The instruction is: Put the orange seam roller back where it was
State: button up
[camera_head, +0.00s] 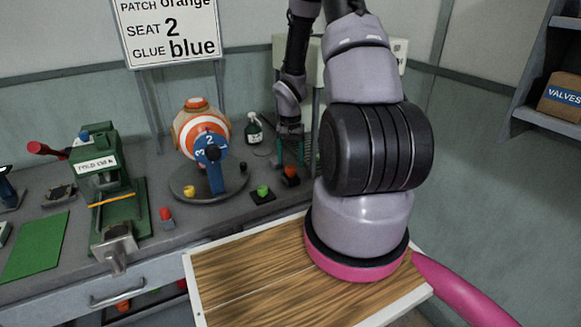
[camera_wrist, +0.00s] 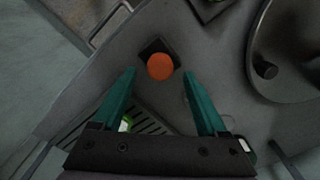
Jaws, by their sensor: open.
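An orange-topped piece (camera_head: 290,171), which looks like the orange seam roller, stands on a small dark square base on the grey bench, right of the ball stand. In the wrist view the round orange top (camera_wrist: 160,66) shows from above, over its dark base (camera_wrist: 152,48). My gripper (camera_head: 292,160) is above it, pointing down, with teal fingers. In the wrist view my gripper (camera_wrist: 158,73) is open, with a finger on either side of the orange top and gaps between. Whether the fingertips are level with the top I cannot tell.
A green-topped piece (camera_head: 263,190) on a dark base stands close by on the left. The round ball stand (camera_head: 183,187) holds an orange and white ball (camera_head: 197,127). A slatted rack (camera_wrist: 150,123) lies under my gripper.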

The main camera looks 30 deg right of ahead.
notch_tip(320, 180, up, 9)
notch_tip(320, 180, up, 9)
jog(key=t, duration=0.1)
send_over(290, 167)
jog(key=a, duration=0.2)
jog(key=s+a+r+n+t, duration=0.25)
jog(key=s+r, duration=0.25)
jog(key=r, duration=0.6)
jog(key=s+a+r+n+t+y, duration=0.1)
jog(key=s+a+r, duration=0.3)
jog(key=s+r, duration=0.2)
jog(key=s+a+r+n+t+y, duration=0.1)
jog(key=s+a+r+t, duration=0.1)
jog(key=s+a+r, duration=0.2)
jog(key=s+r, duration=0.3)
jog(key=s, duration=0.1)
jog(key=shift+s+a, duration=0.25)
jog(key=shift+a, duration=0.05)
jog(key=shift+t, duration=0.35)
